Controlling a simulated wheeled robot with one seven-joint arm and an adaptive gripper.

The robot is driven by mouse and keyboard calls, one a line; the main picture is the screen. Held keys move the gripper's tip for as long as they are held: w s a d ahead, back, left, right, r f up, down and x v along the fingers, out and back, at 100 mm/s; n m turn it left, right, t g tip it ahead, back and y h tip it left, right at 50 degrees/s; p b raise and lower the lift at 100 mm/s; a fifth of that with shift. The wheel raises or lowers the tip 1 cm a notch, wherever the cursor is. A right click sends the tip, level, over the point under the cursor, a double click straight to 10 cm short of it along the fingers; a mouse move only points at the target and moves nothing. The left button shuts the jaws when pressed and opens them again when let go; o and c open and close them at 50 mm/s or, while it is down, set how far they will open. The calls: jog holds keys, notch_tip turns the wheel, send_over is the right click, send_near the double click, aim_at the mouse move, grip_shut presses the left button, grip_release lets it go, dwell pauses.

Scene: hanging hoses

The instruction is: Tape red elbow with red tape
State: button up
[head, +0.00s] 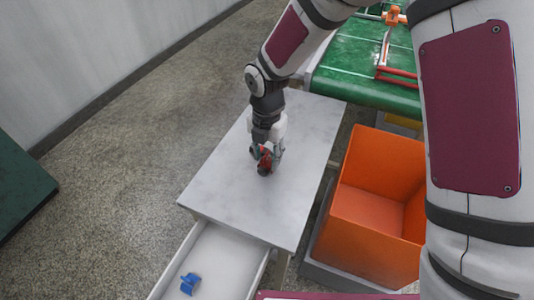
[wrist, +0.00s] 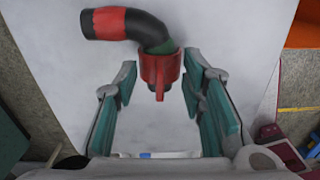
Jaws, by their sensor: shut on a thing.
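The red elbow (wrist: 147,28), a curved dark pipe with a red band (wrist: 110,23) near its left end, is over the white table in the wrist view. The red tape (wrist: 162,70), a red piece with a narrow tab, sits at the elbow's lower end. I cannot tell whether it fully wraps the pipe. In the head view my gripper (head: 267,158) points down low over the tabletop, partly hiding the red parts (head: 264,165).
The pale table (head: 225,190) is otherwise clear. An open drawer (head: 225,262) below its front holds a blue piece (head: 189,284). An orange bin (head: 365,205) stands at right. A green board (head: 345,75) with a red-orange frame (head: 384,50) lies behind.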

jog(key=shift+f, duration=0.2)
jog(key=o, duration=1.2)
jog(key=shift+o, duration=0.2)
jog(key=shift+r, duration=0.1)
notch_tip(320, 180, up, 12)
